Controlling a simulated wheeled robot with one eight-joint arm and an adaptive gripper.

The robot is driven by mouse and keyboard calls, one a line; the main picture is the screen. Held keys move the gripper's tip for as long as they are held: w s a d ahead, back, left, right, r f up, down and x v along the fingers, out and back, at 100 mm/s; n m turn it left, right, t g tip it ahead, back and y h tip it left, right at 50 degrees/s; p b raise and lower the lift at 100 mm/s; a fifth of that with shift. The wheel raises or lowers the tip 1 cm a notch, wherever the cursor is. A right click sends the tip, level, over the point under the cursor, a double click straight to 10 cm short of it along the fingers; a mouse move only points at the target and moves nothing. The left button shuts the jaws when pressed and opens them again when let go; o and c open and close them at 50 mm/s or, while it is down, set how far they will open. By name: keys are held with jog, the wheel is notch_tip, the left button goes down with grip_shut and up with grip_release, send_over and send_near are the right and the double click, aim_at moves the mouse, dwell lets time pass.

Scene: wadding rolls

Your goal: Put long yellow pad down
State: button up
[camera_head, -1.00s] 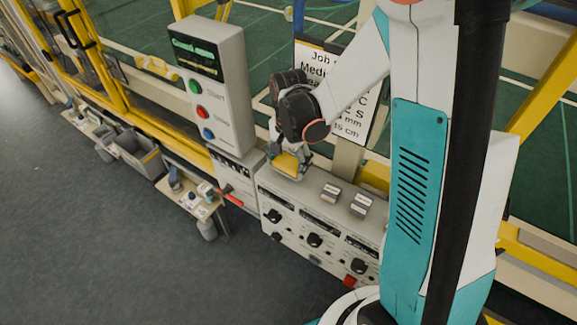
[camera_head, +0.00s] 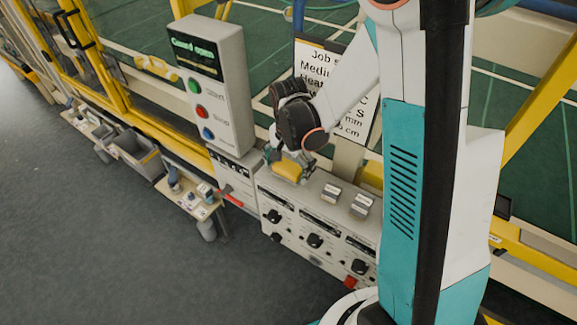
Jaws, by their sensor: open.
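The yellow pad (camera_head: 287,171) lies on the top of the white control console (camera_head: 318,215), near its left end. My gripper (camera_head: 291,165) is open and right at the pad, with its fingers pointing down around or just above it. At this size I cannot tell whether the fingers touch the pad. Part of the pad is hidden by the gripper.
Two small pale blocks (camera_head: 331,193) sit on the console top to the right. A control box (camera_head: 216,85) with green, red and blue buttons stands behind to the left. A sign (camera_head: 318,75) stands behind my arm. A grey bin (camera_head: 137,153) and a low shelf are at left.

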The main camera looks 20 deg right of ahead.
aim_at(289, 167)
jog(key=shift+r, duration=0.15)
notch_tip(289, 167, up, 12)
jog(key=p, duration=0.2)
jog(key=s+r+n+t, duration=0.7)
jog(key=s+r+n, duration=0.3)
jog(key=s, duration=0.5)
jog(key=shift+r+n, duration=0.4)
jog(key=shift+r, duration=0.2)
notch_tip(289, 167, down, 16)
jog(key=b, duration=1.6)
jog(key=shift+c, duration=0.5)
jog(key=shift+f, duration=0.2)
jog(key=c, duration=0.4)
jog(key=shift+r, duration=0.1)
